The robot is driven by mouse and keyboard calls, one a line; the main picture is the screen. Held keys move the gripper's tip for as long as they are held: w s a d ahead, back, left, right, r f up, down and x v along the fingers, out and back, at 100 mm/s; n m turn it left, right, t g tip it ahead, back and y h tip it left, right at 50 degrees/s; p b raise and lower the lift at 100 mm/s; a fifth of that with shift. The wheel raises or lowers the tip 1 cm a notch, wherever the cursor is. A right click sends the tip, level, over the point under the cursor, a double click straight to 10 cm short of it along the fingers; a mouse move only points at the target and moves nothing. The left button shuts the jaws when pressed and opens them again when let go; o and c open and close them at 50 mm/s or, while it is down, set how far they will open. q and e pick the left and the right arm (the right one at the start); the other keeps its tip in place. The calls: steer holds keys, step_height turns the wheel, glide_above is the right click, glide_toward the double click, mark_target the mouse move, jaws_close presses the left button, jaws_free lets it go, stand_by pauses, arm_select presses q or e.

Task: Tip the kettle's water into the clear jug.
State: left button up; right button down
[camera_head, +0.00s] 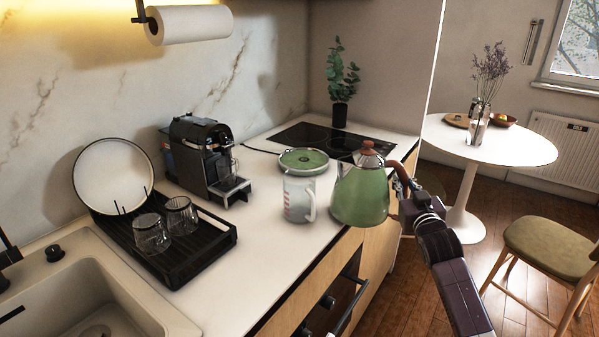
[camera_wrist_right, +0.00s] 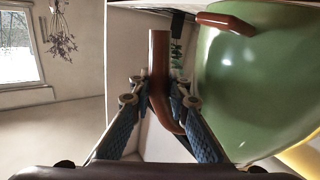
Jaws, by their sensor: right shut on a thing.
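The green kettle (camera_head: 360,194) with a brown handle and lid knob is upright or nearly so, at the counter's front edge. My right gripper (camera_head: 404,194) is shut on its brown handle; the wrist view shows the handle (camera_wrist_right: 159,75) between the fingers (camera_wrist_right: 160,100) and the green body (camera_wrist_right: 255,90) on the right. The clear jug (camera_head: 298,199) with red marks stands upright on the counter just left of the kettle, its handle towards the kettle. Whether the kettle's bottom touches anything and the water inside cannot be seen. My left gripper is not in view.
A round green-topped thing (camera_head: 304,160) lies behind the jug. A coffee machine (camera_head: 208,160), a black drying rack (camera_head: 170,250) with two glasses and a plate, and a sink (camera_head: 90,300) are to the left. The worktop (camera_head: 250,235) left of the jug is clear.

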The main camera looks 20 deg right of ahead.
steer(key=shift+r, duration=0.45)
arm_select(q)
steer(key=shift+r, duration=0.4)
arm_select(e)
steer(key=shift+f, duration=0.1)
